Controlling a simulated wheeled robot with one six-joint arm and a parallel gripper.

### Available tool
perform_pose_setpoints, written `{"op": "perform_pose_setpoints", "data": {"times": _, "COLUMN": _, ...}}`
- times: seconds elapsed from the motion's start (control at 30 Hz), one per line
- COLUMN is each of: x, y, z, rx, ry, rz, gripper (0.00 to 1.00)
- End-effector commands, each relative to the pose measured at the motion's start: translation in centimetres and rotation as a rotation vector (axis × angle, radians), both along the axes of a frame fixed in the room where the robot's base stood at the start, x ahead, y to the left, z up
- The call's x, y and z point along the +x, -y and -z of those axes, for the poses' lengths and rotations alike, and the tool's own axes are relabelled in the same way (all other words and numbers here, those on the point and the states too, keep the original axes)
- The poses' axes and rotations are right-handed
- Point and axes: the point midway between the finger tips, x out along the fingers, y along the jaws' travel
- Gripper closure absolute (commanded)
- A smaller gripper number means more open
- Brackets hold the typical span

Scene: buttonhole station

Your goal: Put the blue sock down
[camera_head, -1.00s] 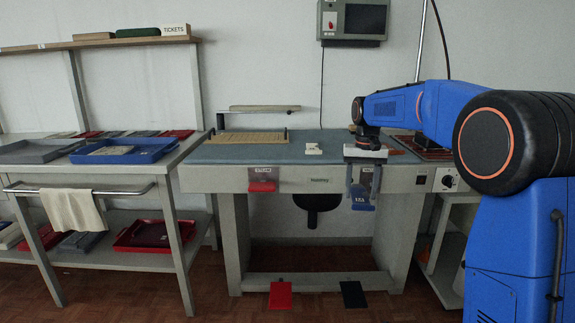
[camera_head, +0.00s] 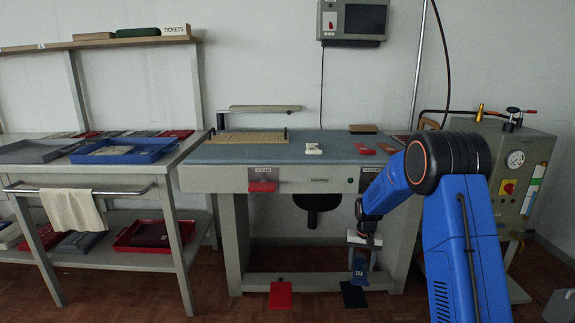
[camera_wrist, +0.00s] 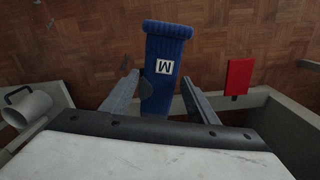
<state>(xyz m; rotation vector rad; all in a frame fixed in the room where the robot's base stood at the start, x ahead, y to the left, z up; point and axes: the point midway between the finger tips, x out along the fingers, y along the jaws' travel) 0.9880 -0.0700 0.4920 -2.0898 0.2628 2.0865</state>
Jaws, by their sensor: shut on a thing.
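The blue sock (camera_head: 360,270), with a ribbed cuff and a white letter label, hangs from my gripper (camera_head: 362,255) low in front of the workstation's underside. In the wrist view, the sock (camera_wrist: 168,48) lies between the two grey fingers of my gripper (camera_wrist: 158,95), which are shut on it. Parquet floor shows beyond the sock. In the head view the sock is just above and beyond the black pedal (camera_head: 353,295); I cannot tell whether it touches anything.
The workstation (camera_head: 225,180) has a blue-grey top with a white item (camera_head: 313,149) and red pieces (camera_head: 366,150). A red pedal (camera_head: 280,295) is on the floor; it also shows in the wrist view (camera_wrist: 239,74). A side table (camera_head: 95,179) with trays stands left.

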Motion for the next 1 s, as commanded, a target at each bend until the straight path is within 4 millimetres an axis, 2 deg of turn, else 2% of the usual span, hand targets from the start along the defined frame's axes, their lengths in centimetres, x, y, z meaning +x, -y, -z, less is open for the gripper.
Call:
{"op": "perform_pose_setpoints", "data": {"times": 0.03, "x": -0.9, "y": 0.0, "z": 2.2, "rx": 0.000, "ry": -0.008, "rz": -0.022, "gripper": 0.67}}
{"op": "perform_pose_setpoints", "data": {"times": 0.2, "x": -3.7, "y": 0.0, "z": 9.0, "rx": 0.000, "ry": -0.010, "rz": -0.114, "gripper": 0.67}}
{"op": "perform_pose_setpoints", "data": {"times": 0.3, "x": -5.5, "y": 0.0, "z": 12.3, "rx": 0.000, "ry": -0.007, "rz": -0.163, "gripper": 0.67}}
{"op": "perform_pose_setpoints", "data": {"times": 0.43, "x": -7.5, "y": 0.0, "z": 15.4, "rx": 0.000, "ry": -0.006, "rz": -0.213, "gripper": 0.67}}
{"op": "perform_pose_setpoints", "data": {"times": 0.6, "x": -8.8, "y": 0.0, "z": 17.2, "rx": -0.001, "ry": -0.002, "rz": -0.246, "gripper": 0.67}}
{"op": "perform_pose_setpoints", "data": {"times": 1.0, "x": -8.9, "y": 0.0, "z": 17.4, "rx": 0.000, "ry": -0.001, "rz": -0.251, "gripper": 0.67}}
